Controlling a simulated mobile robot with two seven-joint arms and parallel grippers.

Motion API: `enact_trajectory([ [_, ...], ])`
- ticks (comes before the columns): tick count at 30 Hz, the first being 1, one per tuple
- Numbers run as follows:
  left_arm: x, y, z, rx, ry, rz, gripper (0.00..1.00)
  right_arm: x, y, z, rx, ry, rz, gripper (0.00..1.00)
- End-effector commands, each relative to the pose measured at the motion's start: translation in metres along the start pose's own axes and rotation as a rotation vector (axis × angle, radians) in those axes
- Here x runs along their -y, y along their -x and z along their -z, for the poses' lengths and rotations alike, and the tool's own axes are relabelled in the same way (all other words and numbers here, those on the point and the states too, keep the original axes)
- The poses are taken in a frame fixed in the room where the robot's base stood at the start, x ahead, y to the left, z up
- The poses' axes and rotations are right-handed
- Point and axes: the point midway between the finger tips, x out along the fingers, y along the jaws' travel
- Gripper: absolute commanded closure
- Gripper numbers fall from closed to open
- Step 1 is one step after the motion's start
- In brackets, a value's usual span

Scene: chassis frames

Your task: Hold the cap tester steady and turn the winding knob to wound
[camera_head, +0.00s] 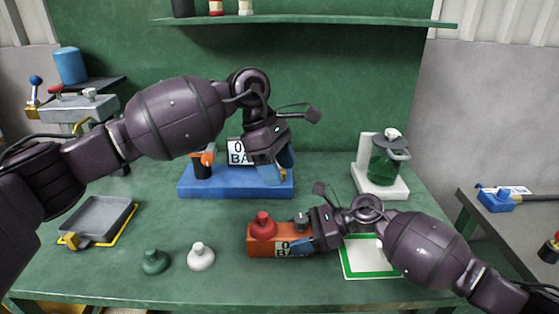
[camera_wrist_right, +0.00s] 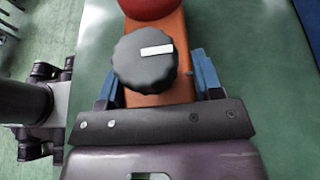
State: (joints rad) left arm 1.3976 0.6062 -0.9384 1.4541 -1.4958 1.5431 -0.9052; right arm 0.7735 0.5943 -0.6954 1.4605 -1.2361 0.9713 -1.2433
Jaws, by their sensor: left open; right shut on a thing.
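A blue base (camera_head: 235,190) carries another "0 BA" label and an orange and black piece. Green (camera_head: 155,262) and white (camera_head: 201,258) knobs stand front left, near a grey tray (camera_head: 101,216). A green jar (camera_head: 384,165) stands back right. A green-bordered white pad (camera_head: 362,272) lies beside the tester.

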Motion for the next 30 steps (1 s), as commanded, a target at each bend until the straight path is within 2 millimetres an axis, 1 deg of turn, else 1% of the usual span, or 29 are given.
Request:
enact_trajectory([
  [1, 0.000, 0.000, 0.000, 0.000, 0.000, 0.000, 0.39, 0.000, 0.000, 0.000, 0.001, 0.000, -0.001, 0.36],
  [6, 0.000, 0.000, 0.000, 0.000, 0.000, 0.000, 0.39, 0.000, 0.000, 0.000, 0.000, 0.000, 0.000, 0.11],
  [14, 0.000, 0.000, 0.000, 0.000, 0.000, 0.000, 0.39, 0.000, 0.000, 0.000, 0.000, 0.000, 0.000, 0.11],
  [17, 0.000, 0.000, 0.000, 0.000, 0.000, 0.000, 0.39, 0.000, 0.004, 0.000, -0.001, 0.000, 0.000, 0.11],
  [19, 0.000, 0.000, 0.000, 0.000, 0.000, 0.000, 0.39, 0.000, 0.011, 0.001, -0.001, 0.000, 0.000, 0.11],
  [23, 0.000, 0.000, 0.000, 0.000, 0.000, 0.000, 0.39, 0.001, 0.032, 0.000, -0.002, 0.000, 0.003, 0.11],
  [30, 0.000, 0.000, 0.000, 0.000, 0.000, 0.000, 0.39, 0.000, 0.079, 0.001, -0.002, -0.001, 0.002, 0.11],
])
